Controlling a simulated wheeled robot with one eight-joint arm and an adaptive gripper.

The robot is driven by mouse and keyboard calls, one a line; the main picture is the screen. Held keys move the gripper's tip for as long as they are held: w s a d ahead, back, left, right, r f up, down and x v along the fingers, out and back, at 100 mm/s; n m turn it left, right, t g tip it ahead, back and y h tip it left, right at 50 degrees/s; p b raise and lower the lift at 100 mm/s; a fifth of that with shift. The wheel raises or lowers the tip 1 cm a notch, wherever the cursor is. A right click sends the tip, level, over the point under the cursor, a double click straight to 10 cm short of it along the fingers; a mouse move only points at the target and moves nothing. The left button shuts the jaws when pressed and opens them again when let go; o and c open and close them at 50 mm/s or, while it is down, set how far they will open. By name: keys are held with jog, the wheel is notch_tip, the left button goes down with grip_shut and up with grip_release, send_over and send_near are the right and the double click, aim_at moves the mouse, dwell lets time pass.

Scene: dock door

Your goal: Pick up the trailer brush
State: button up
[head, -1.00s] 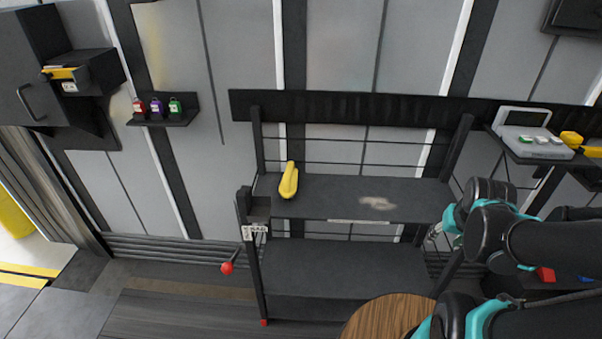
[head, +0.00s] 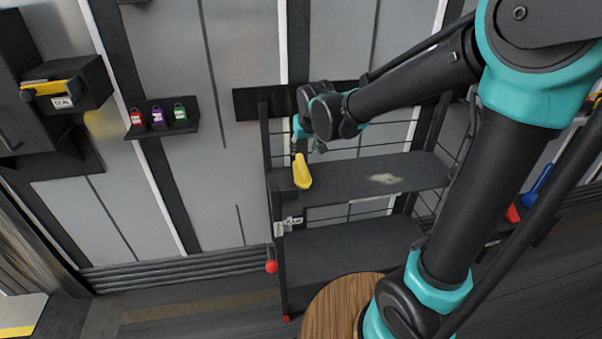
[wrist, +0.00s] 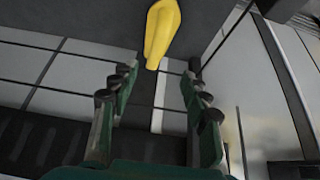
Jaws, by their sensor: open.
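The trailer brush (head: 302,172) is a yellow elongated thing at the left end of the upper shelf (head: 345,185). It also shows in the wrist view (wrist: 162,32), at the top centre, beyond my fingertips. My gripper (wrist: 155,80) is open, with a teal and black finger on each side and nothing between them. In the head view, my gripper (head: 307,143) is just above and behind the far end of the brush, partly hidden by my wrist. I cannot tell whether it touches the brush.
A small wall shelf (head: 163,120) holds red, purple and green padlocks to the left. A grey patch (head: 384,179) lies on the upper shelf, right of the brush. A lower shelf (head: 340,250) is bare. A round wooden top (head: 330,305) stands in front.

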aim_at(302, 163)
jog(key=x, duration=0.8)
jog(key=shift+w+f, duration=0.15)
jog(key=shift+f, duration=0.2)
jog(key=shift+x, duration=2.6)
jog(key=shift+w+d, duration=0.15)
jog(key=shift+d, duration=0.05)
jog(key=shift+r, duration=0.1)
grip_shut()
